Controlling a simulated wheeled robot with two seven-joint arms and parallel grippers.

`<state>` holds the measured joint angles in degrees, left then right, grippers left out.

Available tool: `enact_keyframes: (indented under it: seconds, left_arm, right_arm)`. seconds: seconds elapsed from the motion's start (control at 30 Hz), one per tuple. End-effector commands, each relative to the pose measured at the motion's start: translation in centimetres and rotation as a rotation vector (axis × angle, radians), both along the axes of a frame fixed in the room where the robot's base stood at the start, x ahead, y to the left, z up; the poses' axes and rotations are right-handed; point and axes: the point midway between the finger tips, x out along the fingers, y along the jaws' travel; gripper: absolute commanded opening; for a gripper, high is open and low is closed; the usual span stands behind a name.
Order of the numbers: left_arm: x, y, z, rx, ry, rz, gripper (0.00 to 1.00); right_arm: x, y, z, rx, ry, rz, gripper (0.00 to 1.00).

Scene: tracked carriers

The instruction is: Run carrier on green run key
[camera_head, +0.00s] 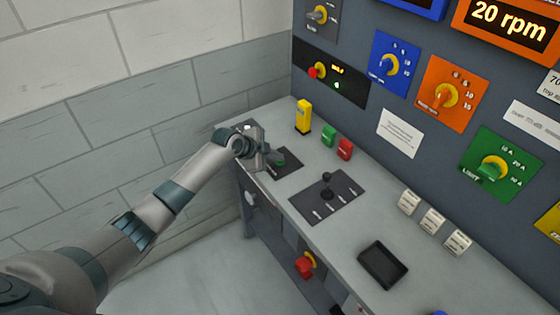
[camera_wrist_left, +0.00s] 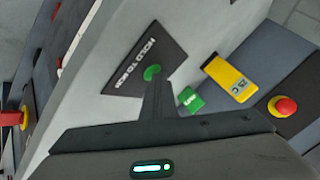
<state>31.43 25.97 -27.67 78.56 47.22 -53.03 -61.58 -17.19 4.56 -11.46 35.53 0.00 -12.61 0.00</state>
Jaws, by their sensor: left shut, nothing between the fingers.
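A dark plate (camera_wrist_left: 128,62) with white lettering, apparently HOLD TO RUN, lies on the sloping console top. A round green button (camera_wrist_left: 152,73) on it shows at the tip of my left gripper (camera_wrist_left: 156,86). In the head view my left gripper (camera_head: 274,157) is over this plate (camera_head: 291,164), fingers shut and empty. The fingertips partly hide the green button; I cannot tell whether they touch or press it. A green block (camera_head: 328,135) with a white label stands close by; it also shows beside the fingers in the left wrist view (camera_wrist_left: 191,102). My right gripper is not in view.
A yellow block (camera_head: 303,116) and a red block (camera_head: 345,149) flank the green block. A lever plate (camera_head: 337,202), several white rockers and a black tray (camera_head: 384,264) lie farther right. The upright panel has several knobs and a 20 rpm display (camera_head: 507,22).

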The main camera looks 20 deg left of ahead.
Motion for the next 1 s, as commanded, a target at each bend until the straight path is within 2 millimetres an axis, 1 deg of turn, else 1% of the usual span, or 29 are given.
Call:
enact_keyframes:
  seconds: [0.73,1.0]
  left_arm:
    - [-0.07,0.01,-0.13,0.002,0.002,0.0,0.0]
    - [-0.05,0.02,0.82,0.001,0.002,-0.001,0.0]
  right_arm:
    - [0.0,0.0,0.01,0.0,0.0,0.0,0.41]
    - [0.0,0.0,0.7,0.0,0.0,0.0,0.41]
